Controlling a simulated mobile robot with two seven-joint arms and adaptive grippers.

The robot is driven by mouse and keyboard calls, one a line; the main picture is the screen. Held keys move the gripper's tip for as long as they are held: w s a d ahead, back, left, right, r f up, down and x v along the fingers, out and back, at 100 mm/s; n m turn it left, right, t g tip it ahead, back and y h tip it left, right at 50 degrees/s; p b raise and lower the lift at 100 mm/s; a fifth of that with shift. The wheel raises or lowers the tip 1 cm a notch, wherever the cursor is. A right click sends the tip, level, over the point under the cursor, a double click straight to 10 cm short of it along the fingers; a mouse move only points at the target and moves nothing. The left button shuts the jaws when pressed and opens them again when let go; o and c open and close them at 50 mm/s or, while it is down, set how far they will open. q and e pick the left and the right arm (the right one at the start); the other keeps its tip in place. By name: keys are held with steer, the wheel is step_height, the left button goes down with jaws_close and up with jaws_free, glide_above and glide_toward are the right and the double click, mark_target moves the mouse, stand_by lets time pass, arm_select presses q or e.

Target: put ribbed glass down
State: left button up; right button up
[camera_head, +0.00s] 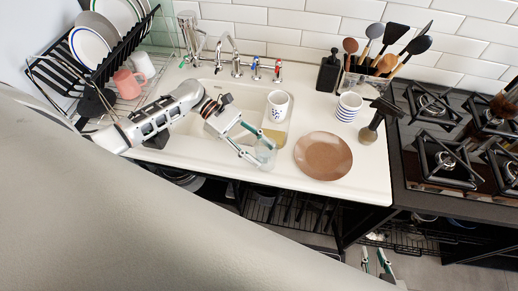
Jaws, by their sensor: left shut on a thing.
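The ribbed glass (265,154) is clear and hard to make out. It is between the fingers of my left gripper (266,152), which is shut on it. The glass is over the front part of the white sink unit (232,166), left of the brown plate (323,155). I cannot tell whether its base touches the surface. My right gripper (375,262) is low at the bottom edge, in front of the cabinets, with its fingers apart and nothing between them.
A patterned white mug (278,105) stands behind the glass, with a yellowish thing (274,137) between them. A striped cup (348,106) stands behind the plate. A dish rack (97,70) is at the left, the hob (445,160) at the right. Bare counter lies right of the plate.

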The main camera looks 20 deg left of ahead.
arm_select(q)
steer(key=o, duration=1.4)
steer(key=shift+f, duration=0.1)
arm_select(e)
steer(key=shift+s, duration=0.1)
steer(key=shift+f, duration=0.1)
arm_select(q)
steer(key=shift+w+a+r, duration=0.1)
steer(key=shift+a+r, duration=0.1)
steer(key=shift+a, duration=0.05)
steer(key=b+v, duration=0.1)
steer(key=v, duration=0.9)
steer(key=shift+w+a, duration=0.1)
steer(key=shift+a+r, duration=0.35)
steer(key=shift+a, duration=0.2)
arm_select(e)
steer(key=shift+w+a+r, duration=0.35)
steer(key=shift+w+a, duration=0.15)
steer(key=shift+a, duration=0.1)
steer(key=shift+s+f, duration=0.1)
